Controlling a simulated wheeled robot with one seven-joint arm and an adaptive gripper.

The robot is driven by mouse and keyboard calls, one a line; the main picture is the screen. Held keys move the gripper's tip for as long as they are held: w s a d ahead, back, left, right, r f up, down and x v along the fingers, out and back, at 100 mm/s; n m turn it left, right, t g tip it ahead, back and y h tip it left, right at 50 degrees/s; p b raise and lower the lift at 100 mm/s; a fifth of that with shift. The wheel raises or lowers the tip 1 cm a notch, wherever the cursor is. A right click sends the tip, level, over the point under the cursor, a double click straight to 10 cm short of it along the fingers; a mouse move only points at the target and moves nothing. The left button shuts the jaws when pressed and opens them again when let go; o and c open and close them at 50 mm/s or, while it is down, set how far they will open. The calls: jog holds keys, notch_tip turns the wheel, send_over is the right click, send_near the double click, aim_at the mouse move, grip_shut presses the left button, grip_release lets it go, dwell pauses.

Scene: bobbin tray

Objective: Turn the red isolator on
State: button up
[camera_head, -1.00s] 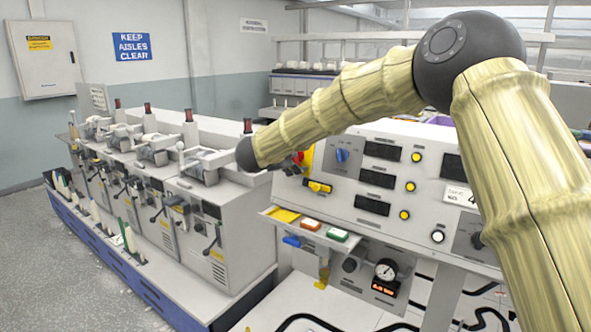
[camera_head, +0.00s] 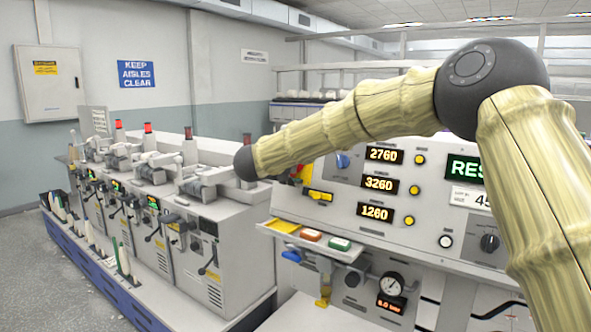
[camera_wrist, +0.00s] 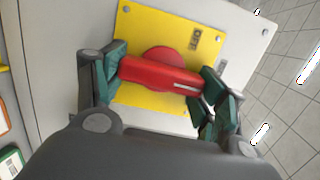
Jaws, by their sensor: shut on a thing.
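The red isolator handle (camera_wrist: 160,75) is on a yellow plate (camera_wrist: 150,22) in the wrist view. Its round red base shows behind the bar, and the bar lies nearly across the plate, tilted slightly down to the right. My gripper (camera_wrist: 160,78) is shut on the handle, with a green-padded finger at each end of the bar. The panel displays (camera_head: 379,185) are lit with 2760, 3260 and 1260, and a green display (camera_head: 465,169) shows "RES", the rest hidden behind my arm.
A small shelf (camera_head: 300,241) below the panel holds red and green blocks. A yellow lever (camera_head: 319,196) and a gauge (camera_head: 391,284) are nearby. The row of winding machines (camera_head: 200,235) stands to the left, with open floor (camera_head: 50,270) beyond.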

jog(key=shift+s+a+f, duration=0.1)
jog(key=shift+s+f, duration=0.05)
jog(key=shift+f, duration=0.15)
jog(key=o, duration=1)
jog(key=shift+s+r, duration=0.15)
jog(key=shift+r, duration=0.05)
jog(key=shift+r, duration=0.1)
jog(key=v, duration=1.1)
jog(key=shift+s+a, duration=0.2)
jog(key=shift+s, duration=0.15)
